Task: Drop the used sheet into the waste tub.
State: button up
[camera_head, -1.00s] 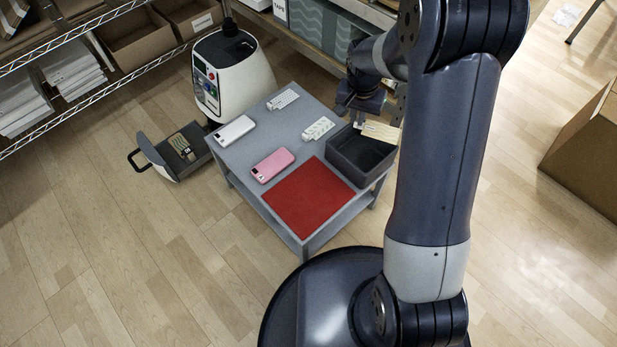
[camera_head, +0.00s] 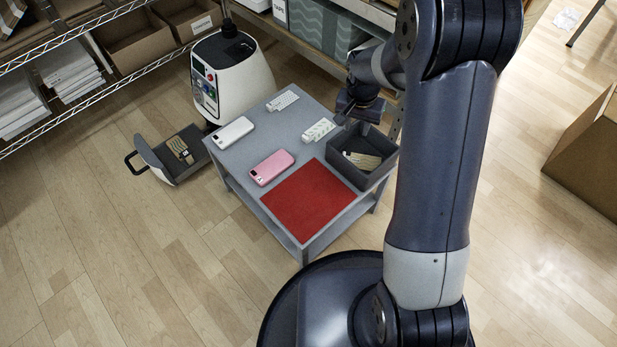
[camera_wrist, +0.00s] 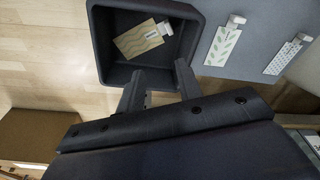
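The waste tub (camera_head: 344,170) is a dark grey open box at the right corner of the small grey table; it also shows in the wrist view (camera_wrist: 99,45). The used sheet (camera_head: 361,160), tan with wavy lines and a white tab, lies inside on the tub floor; it also shows in the wrist view (camera_wrist: 139,39). My gripper (camera_head: 347,117) is above the tub's far rim; in the wrist view its two fingers (camera_wrist: 158,86) stand apart with nothing between them, clear of the sheet.
The table also holds two white patterned sheets (camera_head: 319,131) (camera_head: 283,100), a white phone-like item (camera_head: 234,130), a pink one (camera_head: 272,167) and a red mat (camera_head: 308,194). A white machine (camera_head: 228,80) stands behind, with an open drawer (camera_head: 160,158) holding a patterned item. Shelves line the back.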

notch_tip(320, 180, up, 11)
jog(key=s+p, duration=0.1)
jog(key=p, duration=0.3)
jog(key=shift+a, duration=0.2)
jog(key=shift+s+f, duration=0.1)
jog(key=shift+f, duration=0.1)
notch_tip(320, 180, down, 11)
jog(key=w+b, duration=0.1)
jog(key=b, duration=0.4)
jog(key=shift+w+d+r+p, duration=0.1)
jog(key=shift+r+p, duration=1.2)
jog(key=shift+r, duration=0.15)
jog(key=shift+d+r+p, duration=0.1)
jog(key=shift+r+p, duration=1.2)
jog(key=shift+r, duration=0.15)
jog(key=shift+f, duration=0.1)
